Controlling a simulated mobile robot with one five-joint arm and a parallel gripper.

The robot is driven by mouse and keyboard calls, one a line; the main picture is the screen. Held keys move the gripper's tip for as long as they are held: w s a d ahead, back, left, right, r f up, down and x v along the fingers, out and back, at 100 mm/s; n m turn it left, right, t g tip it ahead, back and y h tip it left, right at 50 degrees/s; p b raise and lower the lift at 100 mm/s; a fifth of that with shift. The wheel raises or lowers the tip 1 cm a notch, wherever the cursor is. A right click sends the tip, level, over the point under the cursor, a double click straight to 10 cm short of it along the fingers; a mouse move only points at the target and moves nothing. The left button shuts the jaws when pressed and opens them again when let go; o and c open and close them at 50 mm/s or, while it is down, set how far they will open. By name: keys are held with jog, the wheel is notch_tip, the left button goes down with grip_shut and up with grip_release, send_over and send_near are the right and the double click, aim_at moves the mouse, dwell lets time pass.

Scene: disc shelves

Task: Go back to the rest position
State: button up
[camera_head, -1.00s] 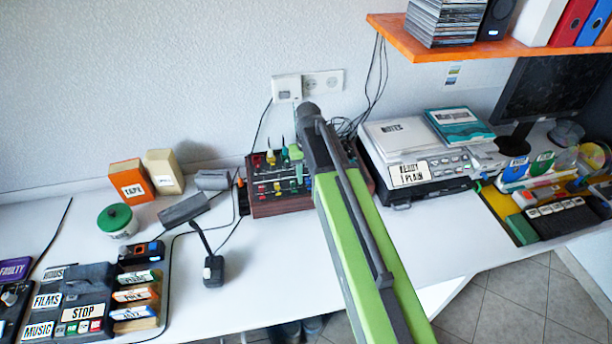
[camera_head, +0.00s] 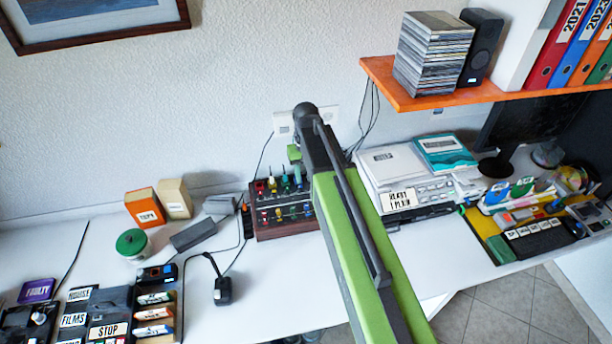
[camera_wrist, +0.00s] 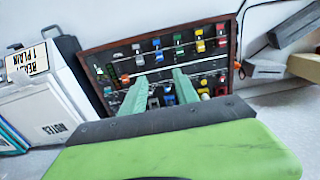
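My gripper (camera_wrist: 160,74) shows in the wrist view as two green fingers. They are apart with nothing between them, so it is open and empty. The fingers point toward the mixer panel (camera_wrist: 118,62) with coloured knobs, and I cannot tell the gap to it. In the head view my green and black arm reaches up the middle, in front of the mixer panel (camera_head: 262,214). There the gripper is mostly hidden behind the arm's end; only a small green part shows.
A white printer labelled READY (camera_head: 388,162) stands right of my arm. An orange shelf (camera_head: 440,97) carries discs (camera_head: 434,50) and binders. At left are boxes, a green-lidded jar (camera_head: 131,243) and a black adapter (camera_head: 222,291).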

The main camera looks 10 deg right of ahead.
notch_tip(320, 180, up, 3)
jog(key=shift+r+p, duration=0.15)
jog(key=shift+p, duration=0.65)
jog(key=s+f+b, duration=0.2)
jog(key=s, duration=1)
jog(key=shift+s+a+f+b, duration=0.25)
jog(key=shift+a+f+b, duration=0.05)
jog(key=shift+f+b, duration=0.1)
